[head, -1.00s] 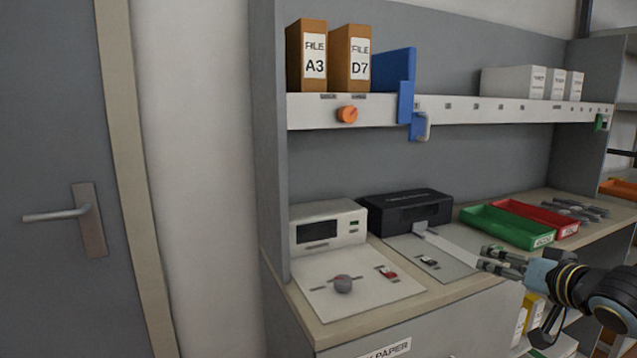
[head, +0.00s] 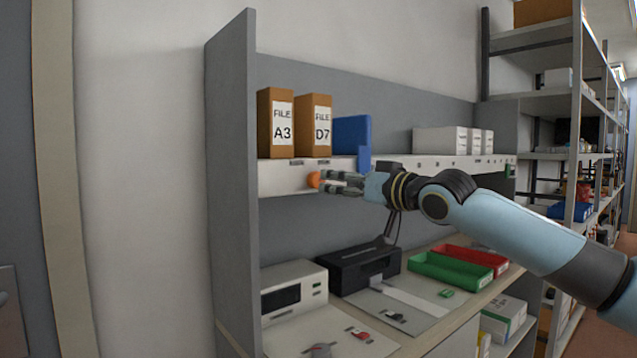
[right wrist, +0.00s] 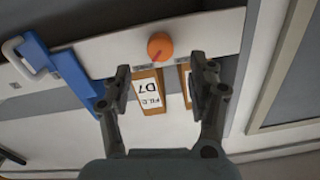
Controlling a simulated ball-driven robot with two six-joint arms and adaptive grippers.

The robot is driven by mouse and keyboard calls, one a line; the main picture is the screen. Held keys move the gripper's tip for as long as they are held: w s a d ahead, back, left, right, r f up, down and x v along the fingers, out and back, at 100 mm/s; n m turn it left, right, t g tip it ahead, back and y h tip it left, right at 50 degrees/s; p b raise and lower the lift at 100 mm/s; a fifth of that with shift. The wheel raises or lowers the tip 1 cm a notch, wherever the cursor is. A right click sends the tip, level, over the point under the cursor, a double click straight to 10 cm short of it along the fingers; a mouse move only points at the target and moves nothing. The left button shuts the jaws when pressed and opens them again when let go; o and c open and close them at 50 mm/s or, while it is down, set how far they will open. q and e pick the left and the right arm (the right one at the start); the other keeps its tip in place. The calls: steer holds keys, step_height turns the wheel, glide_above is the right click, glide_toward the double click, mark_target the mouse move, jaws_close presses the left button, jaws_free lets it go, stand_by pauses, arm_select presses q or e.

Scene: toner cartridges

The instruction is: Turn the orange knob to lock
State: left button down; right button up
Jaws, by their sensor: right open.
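The orange knob (head: 314,180) sits on the white front edge of the shelf (head: 280,180), below the brown file boxes. It also shows in the right wrist view (right wrist: 160,46), just beyond the gap between the fingers, with a dark mark on its face. My right gripper (head: 333,183) is raised to shelf height, its fingers pointing left at the knob. In the right wrist view the right gripper (right wrist: 172,80) is open and empty, its fingers apart. In the head view the fingertips partly overlap the knob's right side; contact cannot be told. My left gripper is not in view.
File boxes A3 (head: 276,122) and D7 (head: 313,125) and a blue binder (head: 352,136) stand above. Below are a white device (head: 293,290), a black device (head: 357,268), and green (head: 452,270) and red (head: 470,257) trays.

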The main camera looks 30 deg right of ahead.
mark_target(319, 181)
steer(key=w, duration=0.6)
steer(key=shift+w+a, duration=0.35)
steer(key=shift+w, duration=0.05)
steer(key=c, duration=1.1)
steer(key=shift+c, duration=0.2)
